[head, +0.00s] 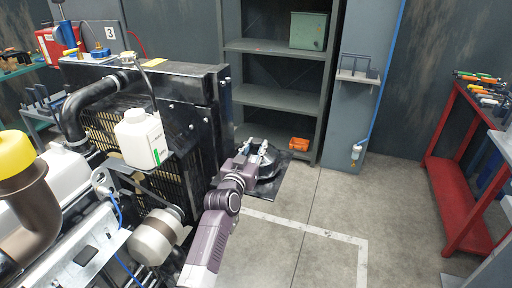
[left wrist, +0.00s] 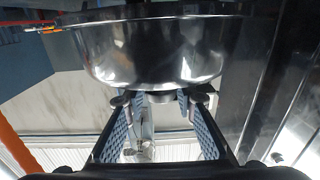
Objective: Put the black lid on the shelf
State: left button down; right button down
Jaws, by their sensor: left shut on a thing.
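The black lid (head: 268,168) is at the end of my left arm in the head view, in front of the shelf's lower part and above a dark mat. My left gripper (head: 255,153) is shut on it. In the left wrist view the lid (left wrist: 150,50) is a glossy, round, bowl-like piece filling the top. The fingers (left wrist: 160,100) meet it at a small part under its middle. The grey shelf (head: 280,98) stands against the back wall, with several boards. My right gripper is not in view.
A green box (head: 308,30) stands on an upper board and an orange item (head: 299,144) lies low on the shelf. The middle board looks empty. The engine (head: 155,85) fills the left. A red tool rack (head: 450,180) stands at right. Floor between is clear.

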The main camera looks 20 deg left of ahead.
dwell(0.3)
pick_arm(q)
jog(key=c, duration=1.6)
grip_release()
jog(key=shift+f, duration=0.15)
jog(key=s+b, duration=0.1)
jog(key=s, duration=1.1)
